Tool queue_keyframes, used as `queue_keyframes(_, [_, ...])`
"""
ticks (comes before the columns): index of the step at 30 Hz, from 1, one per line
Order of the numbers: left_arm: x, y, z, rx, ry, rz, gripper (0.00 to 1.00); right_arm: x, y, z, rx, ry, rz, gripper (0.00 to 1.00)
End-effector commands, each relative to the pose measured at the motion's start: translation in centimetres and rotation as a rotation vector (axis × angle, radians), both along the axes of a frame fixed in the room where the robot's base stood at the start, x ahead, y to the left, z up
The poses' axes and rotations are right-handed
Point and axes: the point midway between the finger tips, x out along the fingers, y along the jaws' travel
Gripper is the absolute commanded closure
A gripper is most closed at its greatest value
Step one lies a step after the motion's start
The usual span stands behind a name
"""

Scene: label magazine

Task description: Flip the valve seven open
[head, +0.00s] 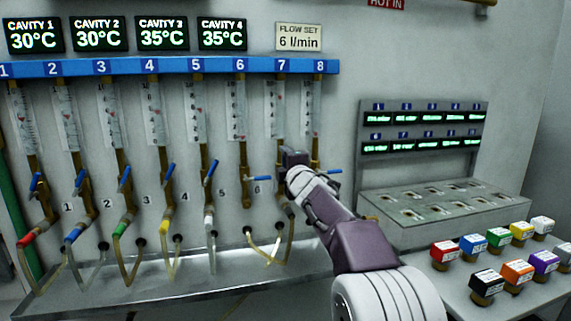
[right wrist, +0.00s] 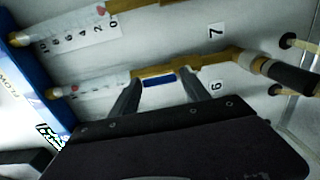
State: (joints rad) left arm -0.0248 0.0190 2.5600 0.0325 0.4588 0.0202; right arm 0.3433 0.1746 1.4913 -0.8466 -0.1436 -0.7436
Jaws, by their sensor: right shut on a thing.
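My right gripper (head: 291,158) is at valve seven, on the pipe below the blue number 7 on the rail. In the right wrist view its two fingers (right wrist: 157,92) stand on either side of the blue handle of valve seven (right wrist: 158,80) and are shut on it. The handle looks roughly in line with the brass pipe (right wrist: 155,71) there. In the head view the gripper hides this handle. The seventh flow tube (head: 281,105) shows above it. My left gripper is in neither view.
Neighbouring valve six (head: 258,178) and valve eight (head: 335,172) have blue handles pointing sideways. Handles one to five stand nearly along their pipes. A metal trough (head: 180,283) runs below. At right are a sloped panel (head: 400,205) and several coloured blocks, including a red one (head: 444,249).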

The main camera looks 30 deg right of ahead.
Motion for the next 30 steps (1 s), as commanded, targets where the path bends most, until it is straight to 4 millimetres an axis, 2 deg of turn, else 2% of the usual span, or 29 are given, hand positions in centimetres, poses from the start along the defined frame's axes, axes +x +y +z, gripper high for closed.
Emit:
queue_keyframes(2, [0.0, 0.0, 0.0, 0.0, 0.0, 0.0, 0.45, 0.0, 0.0, -0.1, -0.004, 0.003, 0.0, 1.0])
queue_keyframes(3, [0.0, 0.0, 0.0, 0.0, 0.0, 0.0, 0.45, 0.0, 0.0, -0.1, -0.004, 0.003, 0.0, 0.34])
queue_keyframes(4, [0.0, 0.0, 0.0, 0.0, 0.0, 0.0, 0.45, 0.0, 0.0, -0.1, -0.004, 0.003, 0.0, 0.26])
queue_keyframes(5, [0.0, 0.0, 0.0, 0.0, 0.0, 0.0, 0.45, 0.0, 0.0, -0.1, -0.003, 0.003, 0.0, 0.24])
queue_keyframes(13, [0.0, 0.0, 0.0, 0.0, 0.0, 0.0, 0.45, 0.0, 0.0, -0.1, -0.002, 0.001, 0.0, 0.24])
queue_keyframes(16, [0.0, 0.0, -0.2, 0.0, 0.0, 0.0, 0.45, -0.7, 0.1, 0.0, -0.002, 0.0, 0.0, 0.24])
queue_keyframes(25, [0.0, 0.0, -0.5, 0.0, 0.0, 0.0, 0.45, -6.6, 1.6, 0.1, -0.003, 0.0, -0.001, 0.24])
queue_keyframes(30, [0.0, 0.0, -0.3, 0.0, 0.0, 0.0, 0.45, -8.5, 2.0, 0.0, -0.003, 0.001, 0.0, 0.24])
